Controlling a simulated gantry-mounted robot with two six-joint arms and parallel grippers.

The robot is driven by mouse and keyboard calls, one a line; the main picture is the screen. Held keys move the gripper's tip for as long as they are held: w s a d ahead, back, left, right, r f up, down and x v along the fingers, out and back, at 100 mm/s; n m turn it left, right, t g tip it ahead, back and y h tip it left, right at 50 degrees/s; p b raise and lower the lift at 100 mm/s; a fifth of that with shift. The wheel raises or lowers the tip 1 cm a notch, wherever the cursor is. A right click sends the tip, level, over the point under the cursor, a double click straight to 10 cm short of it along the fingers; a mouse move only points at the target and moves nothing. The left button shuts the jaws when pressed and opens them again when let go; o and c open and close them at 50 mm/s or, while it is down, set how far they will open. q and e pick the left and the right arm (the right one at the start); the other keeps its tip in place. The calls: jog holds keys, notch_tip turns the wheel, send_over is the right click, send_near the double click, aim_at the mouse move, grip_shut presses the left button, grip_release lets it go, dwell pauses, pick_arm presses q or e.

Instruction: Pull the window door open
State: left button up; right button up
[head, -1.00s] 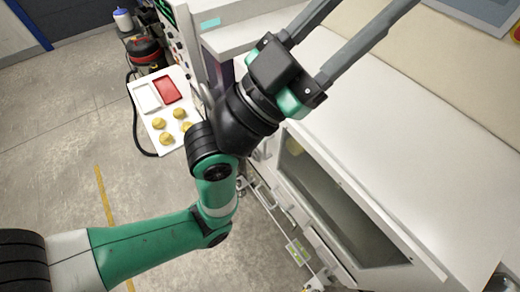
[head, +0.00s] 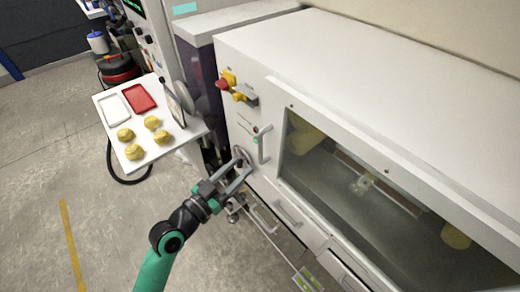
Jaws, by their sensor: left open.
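The window door (head: 352,188) is a dark glass pane in a white frame on the front of the white machine; it looks closed. A light vertical bar handle (head: 263,145) stands at its left side. My left gripper (head: 243,167) is open and empty, with its two grey fingers pointing up and right. It is below and left of the handle and apart from it. My right gripper is not in view.
A red and yellow switch (head: 226,82) sits left of the door. A second handle (head: 287,213) is on the panel below. A white table (head: 178,140) with trays and several yellow lumps stands at left. Thin rails (head: 270,235) run low in front. Open floor lies at lower left.

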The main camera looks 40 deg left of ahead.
aim_at(259, 149)
pick_arm(q)
jog(key=w, duration=0.6)
jog(key=w+a, duration=0.1)
jog(key=w, duration=0.3)
grip_shut()
dwell(1.0)
